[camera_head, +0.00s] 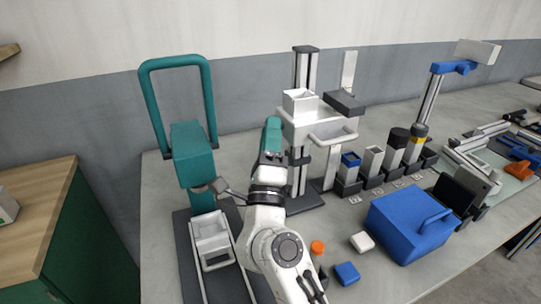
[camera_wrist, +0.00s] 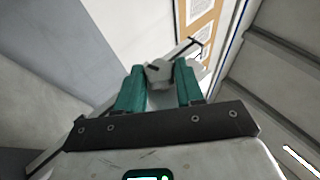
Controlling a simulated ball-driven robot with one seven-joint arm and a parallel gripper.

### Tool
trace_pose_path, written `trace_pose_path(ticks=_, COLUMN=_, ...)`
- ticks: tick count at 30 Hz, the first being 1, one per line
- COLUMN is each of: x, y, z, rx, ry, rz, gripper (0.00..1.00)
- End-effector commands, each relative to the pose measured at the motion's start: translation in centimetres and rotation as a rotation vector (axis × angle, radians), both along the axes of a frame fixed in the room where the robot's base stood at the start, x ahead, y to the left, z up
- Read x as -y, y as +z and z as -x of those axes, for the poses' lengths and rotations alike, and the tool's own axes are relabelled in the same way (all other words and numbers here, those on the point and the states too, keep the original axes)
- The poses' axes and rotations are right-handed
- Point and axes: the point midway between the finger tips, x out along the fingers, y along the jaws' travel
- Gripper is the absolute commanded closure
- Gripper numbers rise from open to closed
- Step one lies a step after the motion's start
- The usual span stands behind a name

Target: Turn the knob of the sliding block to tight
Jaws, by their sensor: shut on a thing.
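My gripper (camera_head: 272,139) is up beside the tall metal column (camera_head: 303,72) in the head view; its teal fingers point upward. In the wrist view my gripper (camera_wrist: 160,79) is shut on a small grey knob (camera_wrist: 157,73), which sits between the two teal fingertips. A dark mark shows on the knob; I cannot tell its setting. In the head view the knob is hidden by my gripper. A white carriage with a bin (camera_head: 305,112) is on the column; I cannot tell whether it is the sliding block.
A teal press-like stand (camera_head: 193,150) with a white bin (camera_head: 211,238) stands left of my arm. Right are several small holders, a blue box (camera_head: 408,222), an orange cap (camera_head: 317,247), a white block (camera_head: 362,242) and a blue block (camera_head: 346,273). The bench front (camera_head: 430,285) is clear.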

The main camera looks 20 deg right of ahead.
Motion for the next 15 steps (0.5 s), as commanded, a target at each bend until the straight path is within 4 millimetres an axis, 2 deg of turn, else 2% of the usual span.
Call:
trace_pose_path(ticks=1, x=-0.01, y=-0.95, z=-0.04, rx=0.014, ry=0.0, rz=-0.001, gripper=0.94)
trace_pose_path(ticks=15, x=0.01, y=-0.49, z=-0.12, rx=0.101, ry=-0.001, rz=-0.002, gripper=0.94)
